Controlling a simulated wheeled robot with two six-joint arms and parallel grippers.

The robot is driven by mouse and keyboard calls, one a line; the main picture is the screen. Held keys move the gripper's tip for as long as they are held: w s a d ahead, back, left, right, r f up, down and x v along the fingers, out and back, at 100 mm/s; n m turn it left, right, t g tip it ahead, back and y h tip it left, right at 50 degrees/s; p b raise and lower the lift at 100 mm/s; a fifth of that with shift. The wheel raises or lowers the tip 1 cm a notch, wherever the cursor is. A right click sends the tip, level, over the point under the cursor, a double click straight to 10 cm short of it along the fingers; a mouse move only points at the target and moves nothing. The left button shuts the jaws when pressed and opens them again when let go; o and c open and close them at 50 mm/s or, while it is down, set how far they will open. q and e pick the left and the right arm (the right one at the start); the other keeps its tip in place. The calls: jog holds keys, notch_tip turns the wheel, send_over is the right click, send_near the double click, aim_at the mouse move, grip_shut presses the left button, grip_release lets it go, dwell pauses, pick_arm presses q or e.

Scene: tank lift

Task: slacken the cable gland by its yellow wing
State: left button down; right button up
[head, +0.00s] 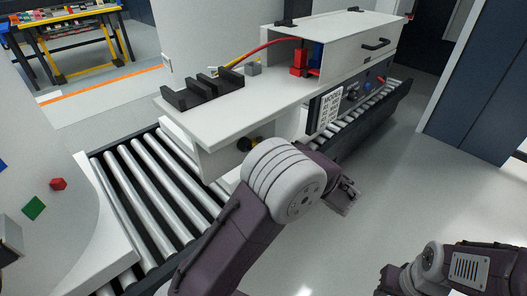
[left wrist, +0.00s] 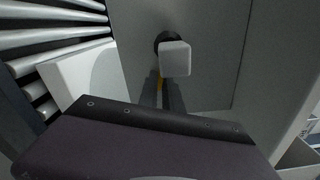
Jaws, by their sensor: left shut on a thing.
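The yellow wing (left wrist: 160,83) shows as a small sliver between the dark fingers of my left gripper (left wrist: 166,94) in the left wrist view. The gripper is shut on it. Just above, a pale block (left wrist: 175,59) stands out in front of a black round fitting (left wrist: 163,40) on a pale panel. In the head view the black and yellow gland (head: 246,143) sits on the unit's near end, below the shelf, partly behind my left wrist.
The white unit (head: 235,105) stands on a roller conveyor (head: 160,172). A black rack (head: 203,90) and a red and yellow cable (head: 262,47) are on top. A label board (head: 324,112) hangs on its side. The floor to the right is clear.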

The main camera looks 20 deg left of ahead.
pick_arm(q)
jog(key=shift+r+n, duration=0.1)
jog(key=shift+n, duration=0.3)
jog(key=c, duration=1.5)
grip_release()
jog(key=p+v, duration=0.1)
jog(key=v, duration=0.8)
jog(key=shift+p, duration=0.4)
jog(key=shift+d, duration=0.1)
